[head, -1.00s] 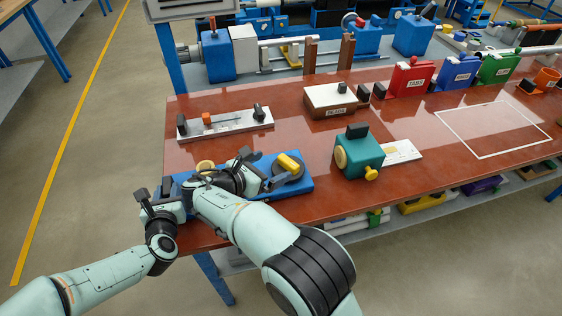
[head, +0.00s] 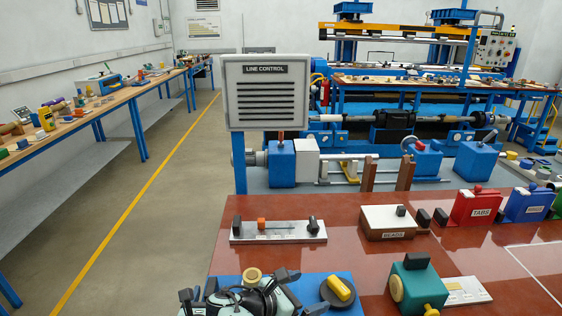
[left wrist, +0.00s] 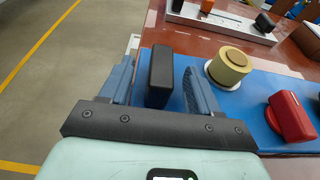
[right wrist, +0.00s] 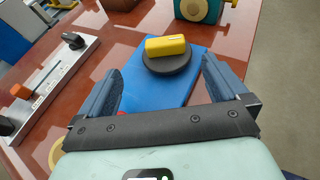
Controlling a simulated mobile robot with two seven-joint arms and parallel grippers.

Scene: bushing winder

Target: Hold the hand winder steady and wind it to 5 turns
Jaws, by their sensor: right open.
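The hand winder has a blue base (head: 356,283), a brass-coloured spool (left wrist: 229,66), a red block (left wrist: 291,116) and a dark disc (right wrist: 168,63) with a yellow knob (right wrist: 166,46). An upright black block (left wrist: 160,76) stands at its left end. My left gripper (left wrist: 158,82) has its fingers on either side of the black block, with visible gaps. My right gripper (right wrist: 162,85) is open and empty; its fingers point towards the disc and knob, short of them. In the head view, my arm covers much of the winder, and its front is cut off.
A teal box with a yellow knob (head: 414,283) stands right of the winder. A silver plate fixture (head: 278,230) and a beads box (head: 388,221) lie behind it. Floor left of the table is clear.

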